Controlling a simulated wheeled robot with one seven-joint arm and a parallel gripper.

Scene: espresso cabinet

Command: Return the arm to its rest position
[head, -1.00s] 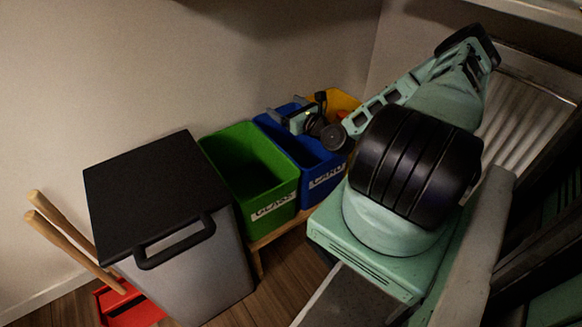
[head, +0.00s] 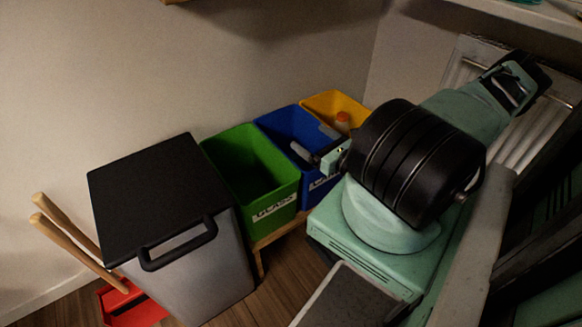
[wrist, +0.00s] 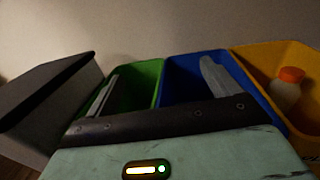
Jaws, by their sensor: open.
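My gripper (head: 314,146) is in front of the blue bin (head: 284,122) in the head view, partly hidden behind my arm's black joint. In the wrist view my gripper (wrist: 157,86) has its two grey fingers wide apart with nothing between them. One finger shows against the green bin (wrist: 136,84) and the other against the blue bin (wrist: 190,75). My arm is folded over its mint-green base at the right of the head view, with its elbow toward the radiator.
A yellow bin (head: 334,101) holds a bottle with an orange cap (head: 342,118). A grey bin with a black lid (head: 155,185) stands left of the green bin. Wooden handles (head: 68,232) and a red dustpan (head: 130,304) are at far left. A radiator (head: 470,62) is behind my arm.

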